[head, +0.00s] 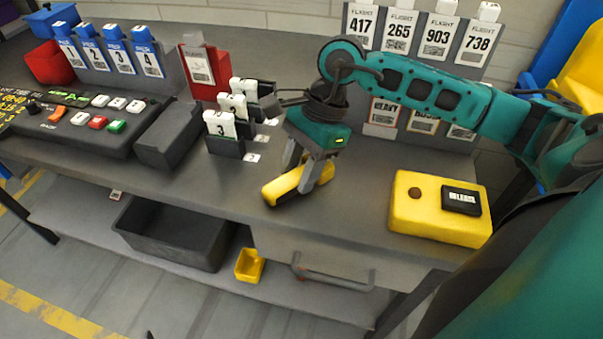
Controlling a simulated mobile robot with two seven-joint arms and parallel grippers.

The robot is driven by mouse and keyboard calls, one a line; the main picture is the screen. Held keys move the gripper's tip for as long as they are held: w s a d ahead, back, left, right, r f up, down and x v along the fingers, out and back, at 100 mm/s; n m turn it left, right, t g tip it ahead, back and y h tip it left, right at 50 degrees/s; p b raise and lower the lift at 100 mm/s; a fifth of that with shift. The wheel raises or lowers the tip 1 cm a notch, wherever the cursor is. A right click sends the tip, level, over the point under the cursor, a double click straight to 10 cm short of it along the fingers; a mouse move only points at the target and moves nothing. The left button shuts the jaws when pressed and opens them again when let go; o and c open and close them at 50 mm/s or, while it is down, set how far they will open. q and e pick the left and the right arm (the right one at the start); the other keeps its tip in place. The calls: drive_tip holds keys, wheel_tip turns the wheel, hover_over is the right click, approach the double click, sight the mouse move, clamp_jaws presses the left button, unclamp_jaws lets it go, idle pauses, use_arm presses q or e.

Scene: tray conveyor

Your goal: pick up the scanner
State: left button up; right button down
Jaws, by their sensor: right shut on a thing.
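The scanner (277,191) is a yellow and dark handheld device over the front part of the grey bench (352,205). My right gripper (303,188) comes down on it from above, with one grey finger on each side. It is shut on the scanner, and the fingers cover part of its body. I cannot tell whether the scanner still touches the bench top. My left gripper does not show.
A yellow box (405,215) with a dark display stands to the right. Numbered white tags in dark holders (226,147) stand just left of my gripper. A button panel (75,135) lies at the left. A grey bin (165,238) sits on the lower shelf.

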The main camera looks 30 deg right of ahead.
sight(299, 172)
drive_tip(key=shift+r, duration=0.1)
wheel_tip(299, 172, up, 20)
drive_tip(key=p, duration=0.2)
drive_tip(key=shift+p, duration=0.35)
